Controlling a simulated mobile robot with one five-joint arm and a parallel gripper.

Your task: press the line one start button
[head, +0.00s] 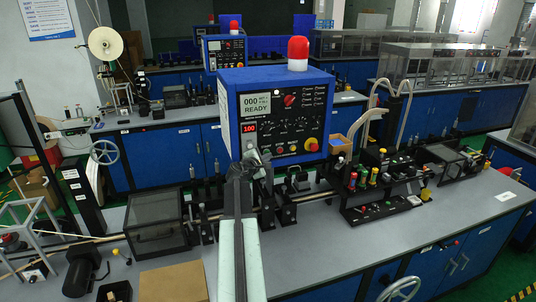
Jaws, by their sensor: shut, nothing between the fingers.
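The blue control box (229,110) stands on the near bench, with a black front panel facing me. Its panel has a display reading "000" and "READY" (256,104), a red readout of 100 (249,127), a red knob (289,101) and a red mushroom button on yellow (311,145). Small round buttons (279,150) run along its lower edge. Labels are too small to read, so I cannot tell which is the start button. My gripper (254,158) is shut and empty, in front of the panel's lower left, hiding part of it. Contact is unclear.
A red beacon (298,50) tops the box. A coloured button rack (385,205) stands right, and a dark clear-sided cover (157,222) left. A cardboard box (174,283) sits at front left. The grey bench top (440,222) is clear at front right.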

